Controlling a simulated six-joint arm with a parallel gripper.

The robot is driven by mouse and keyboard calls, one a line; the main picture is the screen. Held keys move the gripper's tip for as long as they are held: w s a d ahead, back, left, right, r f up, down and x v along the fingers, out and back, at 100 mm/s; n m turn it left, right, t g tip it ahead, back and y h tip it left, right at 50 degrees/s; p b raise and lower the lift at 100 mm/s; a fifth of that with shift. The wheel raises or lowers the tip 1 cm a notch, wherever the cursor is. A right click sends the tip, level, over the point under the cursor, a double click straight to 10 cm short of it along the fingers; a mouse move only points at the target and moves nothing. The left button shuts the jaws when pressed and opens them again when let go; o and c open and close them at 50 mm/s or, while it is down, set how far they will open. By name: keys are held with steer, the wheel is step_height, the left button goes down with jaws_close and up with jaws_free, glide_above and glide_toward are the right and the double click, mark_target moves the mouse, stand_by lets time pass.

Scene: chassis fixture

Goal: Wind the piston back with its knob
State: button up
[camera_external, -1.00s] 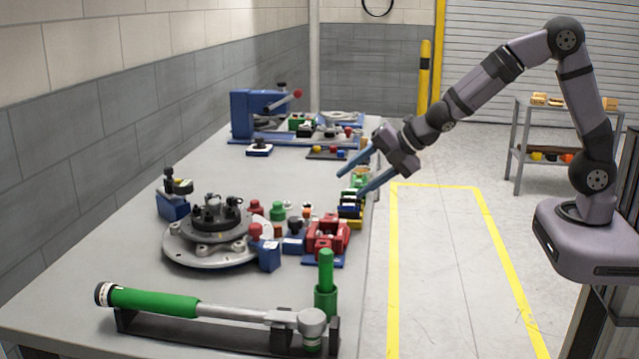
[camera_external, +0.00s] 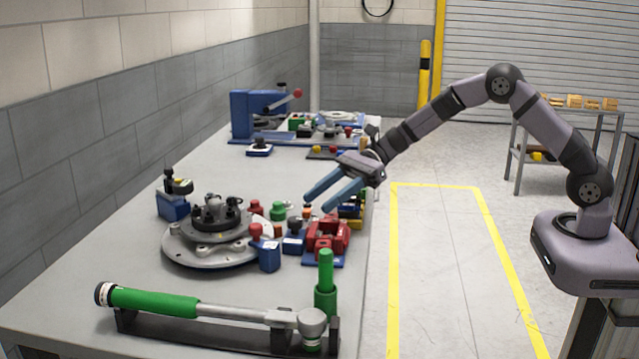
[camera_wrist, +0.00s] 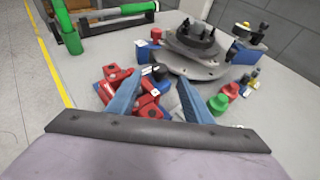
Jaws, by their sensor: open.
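My gripper (camera_external: 316,204) is open and empty, its two long blue fingers pointing left and down over the parts cluster on the bench. In the wrist view the open gripper (camera_wrist: 159,80) spans a small blue block with a black knob (camera_wrist: 155,72); this block also shows in the external view (camera_external: 294,228), below the fingertips. A red caliper-like fixture (camera_external: 328,236) on a blue base stands right beside it; in the wrist view its red parts (camera_wrist: 117,73) lie left of and between the fingers. I cannot tell for certain which knob winds the piston. The fingers appear apart from everything.
A round grey hub on a disc (camera_external: 212,247) stands left of the cluster. A green-handled tool on a black stand (camera_external: 155,302) and a green upright cylinder (camera_external: 326,272) are at the front. A blue press (camera_external: 252,115) stands behind. Bare bench lies left.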

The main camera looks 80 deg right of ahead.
mark_target(297, 219)
steer(key=shift+p+x, duration=1.15)
steer(key=shift+x, duration=2.4)
steer(key=c, duration=1.1)
